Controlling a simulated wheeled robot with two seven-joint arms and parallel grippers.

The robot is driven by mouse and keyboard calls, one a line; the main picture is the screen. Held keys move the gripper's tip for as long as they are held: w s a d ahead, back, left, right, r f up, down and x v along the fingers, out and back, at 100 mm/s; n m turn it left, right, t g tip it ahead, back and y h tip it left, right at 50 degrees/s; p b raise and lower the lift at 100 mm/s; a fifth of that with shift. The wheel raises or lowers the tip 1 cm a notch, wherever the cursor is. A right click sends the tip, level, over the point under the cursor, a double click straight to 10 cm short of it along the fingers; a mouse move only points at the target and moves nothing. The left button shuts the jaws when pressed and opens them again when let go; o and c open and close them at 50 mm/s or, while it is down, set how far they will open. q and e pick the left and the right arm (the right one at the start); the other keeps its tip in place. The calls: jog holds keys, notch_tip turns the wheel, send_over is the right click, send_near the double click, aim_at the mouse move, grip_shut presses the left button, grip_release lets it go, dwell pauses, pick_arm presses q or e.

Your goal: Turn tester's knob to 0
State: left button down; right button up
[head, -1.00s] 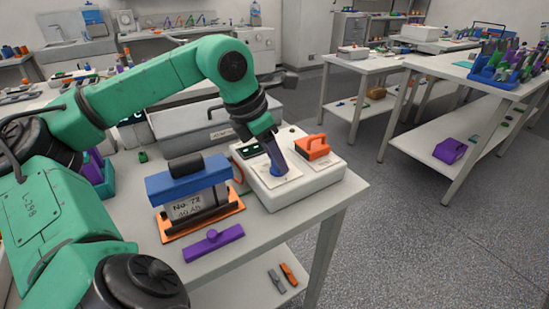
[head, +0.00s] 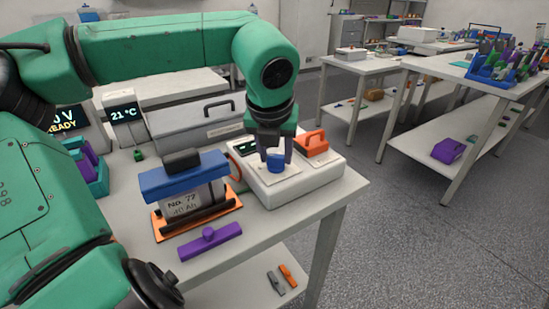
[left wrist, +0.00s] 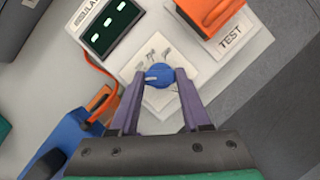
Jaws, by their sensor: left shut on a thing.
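The tester (head: 310,190) is a white box on the bench's right end, with a small dark display (head: 247,147). Its round blue knob (head: 276,165) sits on a pale dial plate (head: 290,179). The knob also shows in the left wrist view (left wrist: 158,77), with a pale mark on its left side. Marks on the dial plate (left wrist: 157,54) are too small to read. My left gripper (head: 275,158) points down over the tester, its two purple fingers on either side of the knob, shut on it. My right gripper is not in view.
An orange handled part (head: 315,144) stands on the tester behind the knob, beside a TEST label (left wrist: 231,34). Left of the tester is a battery (head: 190,190) with a blue top on an orange tray. A purple bar (head: 210,242) lies in front.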

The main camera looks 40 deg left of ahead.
pick_arm(q)
jog(key=shift+w+n+y+b, duration=0.1)
jog(key=shift+n+y+b, duration=0.2)
jog(key=shift+n+b, duration=0.55)
jog(key=shift+n, duration=0.25)
jog(key=shift+c, duration=1.8)
grip_release()
jog(key=shift+g, duration=0.3)
jog(key=shift+r, duration=0.15)
jog(key=p+v, duration=0.2)
jog(key=v, duration=1.2)
jog(key=shift+r, duration=0.2)
jog(key=shift+d, duration=0.1)
